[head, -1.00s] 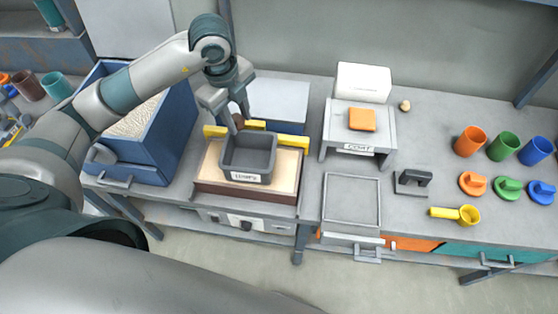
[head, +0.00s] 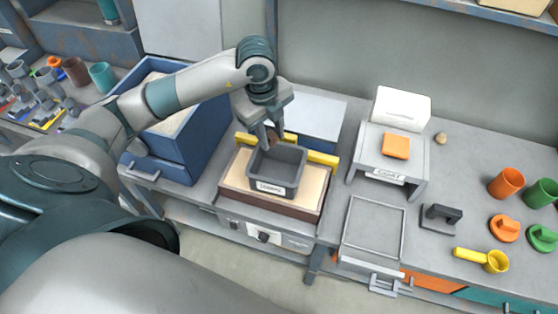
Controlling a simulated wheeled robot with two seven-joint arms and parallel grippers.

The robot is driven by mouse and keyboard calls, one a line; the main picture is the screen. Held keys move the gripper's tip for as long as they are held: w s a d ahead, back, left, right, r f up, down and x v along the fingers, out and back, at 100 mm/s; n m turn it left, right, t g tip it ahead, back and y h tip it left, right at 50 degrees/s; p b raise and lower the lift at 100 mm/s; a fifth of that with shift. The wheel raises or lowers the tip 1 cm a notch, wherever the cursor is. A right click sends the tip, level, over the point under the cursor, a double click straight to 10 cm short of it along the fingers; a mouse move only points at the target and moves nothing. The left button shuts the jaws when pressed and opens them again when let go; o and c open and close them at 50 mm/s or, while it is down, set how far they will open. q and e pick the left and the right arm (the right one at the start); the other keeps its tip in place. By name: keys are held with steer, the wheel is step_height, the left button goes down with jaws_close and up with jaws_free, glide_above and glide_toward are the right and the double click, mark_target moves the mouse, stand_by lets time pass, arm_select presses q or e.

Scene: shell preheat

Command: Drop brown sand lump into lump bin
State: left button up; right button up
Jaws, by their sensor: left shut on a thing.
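My left gripper (head: 271,137) is shut on a small brown sand lump (head: 276,139), partly hidden by the fingers. It points down over the back part of a grey open-topped bin (head: 287,182) with a white label in front, apparently the lump bin. The lump shows near the bin's back rim; its exact height above the bin is hard to tell. The bin stands upright on a tan-topped plate (head: 240,172) with yellow bars behind it. The bin's inside looks empty from here. My right gripper is out of view.
A blue sand-filled box (head: 196,135) stands left of the plate. To the right are a small stand (head: 421,160) with an orange block (head: 396,146), a shallow grey tray (head: 374,228), a dark-handled tool (head: 441,218) and a yellow scoop (head: 484,259). Orange and green cups stand farther right.

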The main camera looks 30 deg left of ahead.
arm_select(q)
steer(key=shift+f+b, duration=0.85)
steer(key=shift+f, duration=0.9)
steer(key=o, duration=1.2)
steer(key=shift+r, duration=0.15)
steer(key=shift+r, duration=0.5)
steer(key=r, duration=0.5)
steer(key=s+r+b, duration=0.1)
steer(key=r, duration=0.4)
steer(key=s+r+b, duration=0.1)
steer(key=r, duration=0.5)
steer(key=shift+a, duration=0.3)
steer(key=shift+s, duration=0.2)
